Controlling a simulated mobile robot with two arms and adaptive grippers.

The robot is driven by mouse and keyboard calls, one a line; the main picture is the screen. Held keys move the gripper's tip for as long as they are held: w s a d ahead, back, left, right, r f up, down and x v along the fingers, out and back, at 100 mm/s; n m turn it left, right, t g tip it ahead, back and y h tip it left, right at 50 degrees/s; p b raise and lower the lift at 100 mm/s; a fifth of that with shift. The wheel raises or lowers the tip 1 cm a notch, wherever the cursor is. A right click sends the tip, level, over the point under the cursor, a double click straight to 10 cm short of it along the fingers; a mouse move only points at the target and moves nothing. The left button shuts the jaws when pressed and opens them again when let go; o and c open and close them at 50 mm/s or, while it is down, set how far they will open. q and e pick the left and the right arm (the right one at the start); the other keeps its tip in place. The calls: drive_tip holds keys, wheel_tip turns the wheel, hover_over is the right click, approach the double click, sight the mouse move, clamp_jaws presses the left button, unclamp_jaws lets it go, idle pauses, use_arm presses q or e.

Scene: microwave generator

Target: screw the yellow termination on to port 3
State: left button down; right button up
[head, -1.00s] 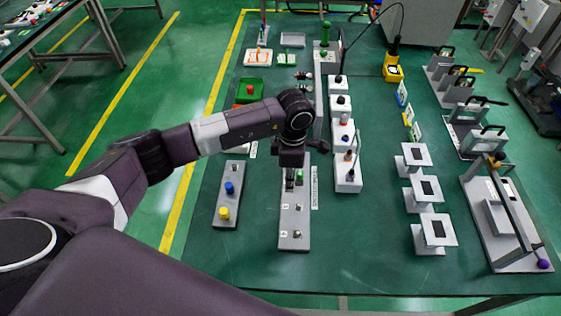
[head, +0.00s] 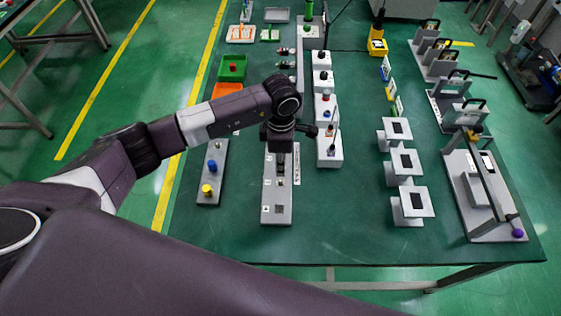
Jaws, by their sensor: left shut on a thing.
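The yellow termination (head: 207,190) stands at the near end of a grey holder plate (head: 203,200), left of the port plate. A blue termination (head: 212,164) stands behind it. The grey port plate (head: 270,220) lies on the table, with numbered white labels along its left side. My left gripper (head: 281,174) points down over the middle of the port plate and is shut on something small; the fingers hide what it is. The ports under and behind the gripper are hidden. The port nearest the front edge (head: 280,209) shows uncovered. My right gripper is out of view.
White boxes with knobs (head: 327,150) stand close right of the port plate. Green and orange bins (head: 228,90) stand behind the holder plate. Grey stands (head: 411,202) are farther right. Bare green table (head: 340,215) lies in front and between them.

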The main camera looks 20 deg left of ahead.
sight(280, 180)
use_arm(q)
wheel_tip(280, 180, down, 2)
drive_tip(key=shift+b, duration=0.45)
drive_tip(key=shift+f+b, duration=0.8)
drive_tip(key=shift+f, duration=0.5)
drive_tip(key=shift+f, duration=0.1)
drive_tip(key=shift+b, duration=0.5)
idle(0.4)
idle(0.6)
drive_tip(key=shift+f+b, duration=0.6)
drive_tip(key=shift+b, duration=0.2)
